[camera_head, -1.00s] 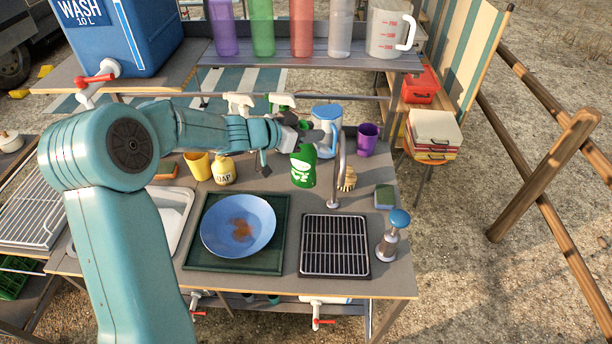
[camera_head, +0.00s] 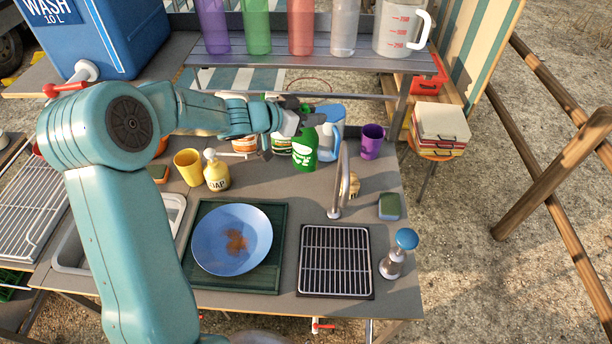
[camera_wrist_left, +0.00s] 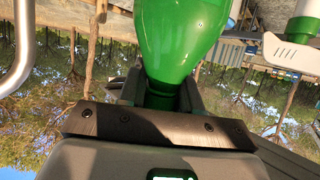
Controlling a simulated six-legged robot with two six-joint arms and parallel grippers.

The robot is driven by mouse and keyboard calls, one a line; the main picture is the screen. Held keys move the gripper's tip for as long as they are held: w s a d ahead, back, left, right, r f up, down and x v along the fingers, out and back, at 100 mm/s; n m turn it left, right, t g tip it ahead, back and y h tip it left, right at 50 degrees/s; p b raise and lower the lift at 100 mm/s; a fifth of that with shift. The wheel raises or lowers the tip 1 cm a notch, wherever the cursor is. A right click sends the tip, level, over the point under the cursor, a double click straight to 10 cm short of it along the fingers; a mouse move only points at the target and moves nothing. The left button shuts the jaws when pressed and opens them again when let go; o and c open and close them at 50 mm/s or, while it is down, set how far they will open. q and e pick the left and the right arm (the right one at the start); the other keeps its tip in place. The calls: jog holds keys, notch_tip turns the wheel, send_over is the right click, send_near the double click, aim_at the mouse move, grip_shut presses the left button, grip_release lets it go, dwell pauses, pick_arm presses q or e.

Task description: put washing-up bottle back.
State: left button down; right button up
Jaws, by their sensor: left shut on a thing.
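The green washing-up bottle (camera_head: 305,152) is upright at the back of the counter, in front of the blue jug (camera_head: 331,125). My left gripper (camera_head: 298,119) is shut on its neck from the left. In the left wrist view the bottle (camera_wrist_left: 185,35) rises between the fingers of the gripper (camera_wrist_left: 163,97), its neck between them. I cannot tell whether its base touches the counter. My right gripper is not in view.
The yellow soap bottle (camera_head: 216,174) and yellow cup (camera_head: 187,166) stand to the left. A purple cup (camera_head: 371,141), brush (camera_head: 353,184) and tap (camera_head: 338,185) are to the right. In front are a blue plate (camera_head: 212,250) and a black rack (camera_head: 336,263). A shelf (camera_head: 290,63) overhangs behind.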

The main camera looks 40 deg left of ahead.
aim_at(311, 145)
pick_arm(q)
jog(key=f+b, duration=0.1)
jog(key=f, duration=0.4)
jog(key=shift+d, duration=0.2)
notch_tip(311, 145, down, 4)
jog(key=shift+s+f, duration=0.1)
jog(key=shift+s, duration=0.05)
jog(key=shift+f, duration=0.15)
